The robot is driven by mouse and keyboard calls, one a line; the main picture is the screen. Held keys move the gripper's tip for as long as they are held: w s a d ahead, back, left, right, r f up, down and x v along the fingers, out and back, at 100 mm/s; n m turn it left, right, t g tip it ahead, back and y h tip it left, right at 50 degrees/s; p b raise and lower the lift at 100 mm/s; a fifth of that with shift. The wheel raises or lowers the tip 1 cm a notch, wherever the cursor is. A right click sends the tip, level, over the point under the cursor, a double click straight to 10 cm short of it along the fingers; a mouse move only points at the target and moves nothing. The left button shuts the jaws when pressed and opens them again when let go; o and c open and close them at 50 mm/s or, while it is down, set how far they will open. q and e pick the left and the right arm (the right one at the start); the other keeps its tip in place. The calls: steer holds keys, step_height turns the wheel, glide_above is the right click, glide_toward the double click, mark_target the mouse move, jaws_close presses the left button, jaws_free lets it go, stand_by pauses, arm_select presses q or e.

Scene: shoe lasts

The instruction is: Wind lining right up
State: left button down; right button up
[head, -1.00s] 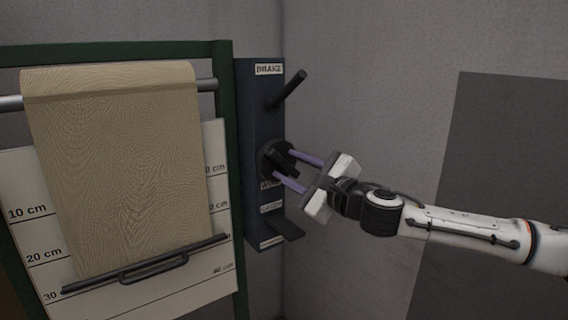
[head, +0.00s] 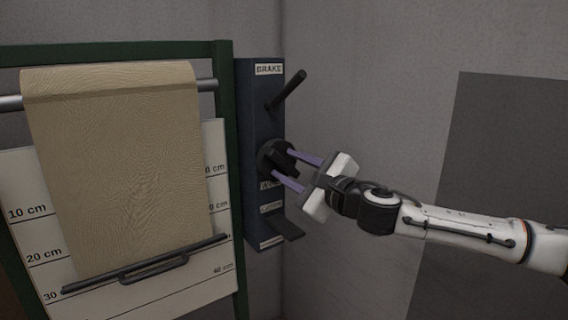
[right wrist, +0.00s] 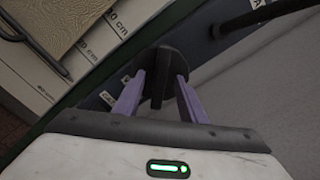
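The lining (head: 120,165) is a tan patterned sheet hanging from a metal roller (head: 207,85). Its dark bottom bar with a handle (head: 150,265) hangs slightly tilted, near the 30 cm mark at left. A round black winding knob (head: 270,152) with a raised grip bar sits on a dark blue panel right of the frame. My right gripper (head: 284,164) is at the knob, its purple fingers spread on either side of the grip bar. In the right wrist view, gaps show between the fingers and the grip bar (right wrist: 158,92). My left gripper is not in view.
A black lever (head: 289,88) under a BRAKE label sticks out above the knob. A black ledge-like tab (head: 284,228) juts out below it. A white scale board (head: 25,190) stands behind the lining. The grey wall at right is clear.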

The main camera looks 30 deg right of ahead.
steer(key=shift+w, duration=0.35)
steer(key=shift+s, duration=0.3)
jaws_close()
steer(key=shift+m, duration=1.7)
steer(key=shift+m, duration=1.8)
